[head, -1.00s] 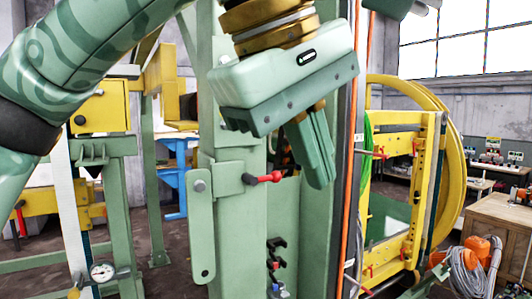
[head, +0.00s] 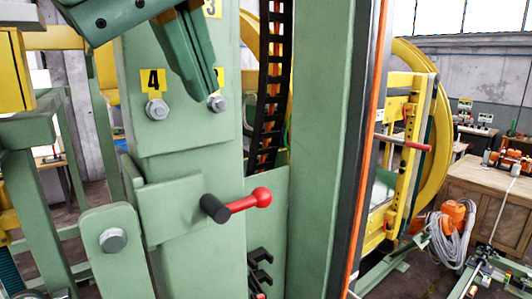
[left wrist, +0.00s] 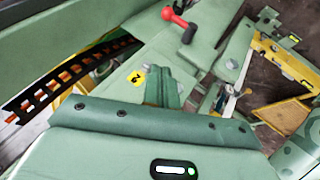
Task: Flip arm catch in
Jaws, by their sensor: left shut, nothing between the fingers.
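The arm catch is a red ball-ended handle (head: 240,202) with a black collar, sticking out to the right from a green bracket (head: 180,208) on the green column. Below and left of it hangs a green flip arm plate (head: 112,265) with a grey bolt. My left gripper (head: 206,92) is shut and empty, pointing down in front of the column, above the catch and apart from it. In the left wrist view the red handle (left wrist: 178,17) shows at the top, beyond my gripper's fingers (left wrist: 161,88). My right gripper is out of view.
A black cable chain (head: 270,90) and an orange strip (head: 366,140) run vertically to the right. A yellow wheel frame (head: 435,110) and a wooden cabinet (head: 487,205) stand farther right.

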